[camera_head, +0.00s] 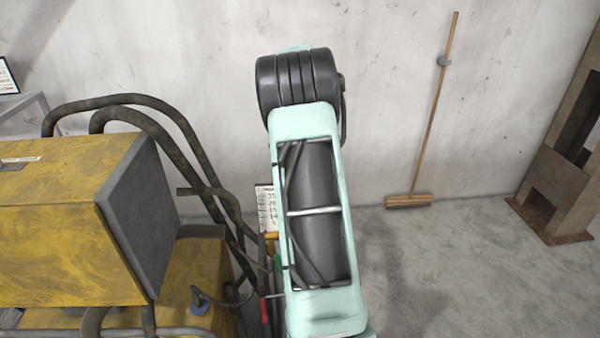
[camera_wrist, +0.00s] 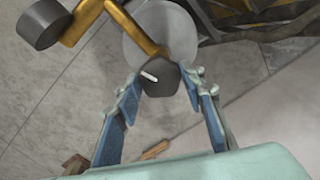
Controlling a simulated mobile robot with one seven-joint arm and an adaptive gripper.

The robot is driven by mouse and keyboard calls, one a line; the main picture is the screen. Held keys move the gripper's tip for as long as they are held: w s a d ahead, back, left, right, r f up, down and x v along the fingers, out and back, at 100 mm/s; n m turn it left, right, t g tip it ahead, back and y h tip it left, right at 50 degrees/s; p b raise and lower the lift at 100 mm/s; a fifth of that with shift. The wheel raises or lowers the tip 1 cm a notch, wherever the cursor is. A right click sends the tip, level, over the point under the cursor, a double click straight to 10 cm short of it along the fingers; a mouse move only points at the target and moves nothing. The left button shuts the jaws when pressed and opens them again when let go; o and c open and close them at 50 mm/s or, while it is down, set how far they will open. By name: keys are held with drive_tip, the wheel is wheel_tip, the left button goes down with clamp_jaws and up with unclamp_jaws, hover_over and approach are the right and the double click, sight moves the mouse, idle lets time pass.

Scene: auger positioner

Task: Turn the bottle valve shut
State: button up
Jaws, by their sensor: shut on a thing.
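In the wrist view, the valve's dark knob (camera_wrist: 160,78) with a white mark sits between the fingertips of my gripper (camera_wrist: 160,85). The blue-padded fingers stand on either side of the knob, shut on it. A rounded grey bottle (camera_wrist: 160,35) shows just behind the knob. A brass-coloured bent piece (camera_wrist: 125,25) runs by it to a dark grey cylinder (camera_wrist: 40,24) at upper left. In the head view my arm hides the gripper, and I cannot make out the valve there.
A yellow machine (camera_head: 60,220) with a dark end panel stands at left in the head view. Thick dark hoses (camera_head: 165,115) loop beside it, close to my arm. A broom (camera_head: 432,110) leans on the wall. A rusty steel post (camera_head: 555,180) stands right. Floor between is clear.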

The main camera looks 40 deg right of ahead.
drive_tip(key=shift+m, duration=1.7)
drive_tip(key=shift+w+r, duration=0.1)
drive_tip(key=o, duration=1.1)
drive_tip(key=shift+o, duration=0.2)
wheel_tip(320, 180, up, 12)
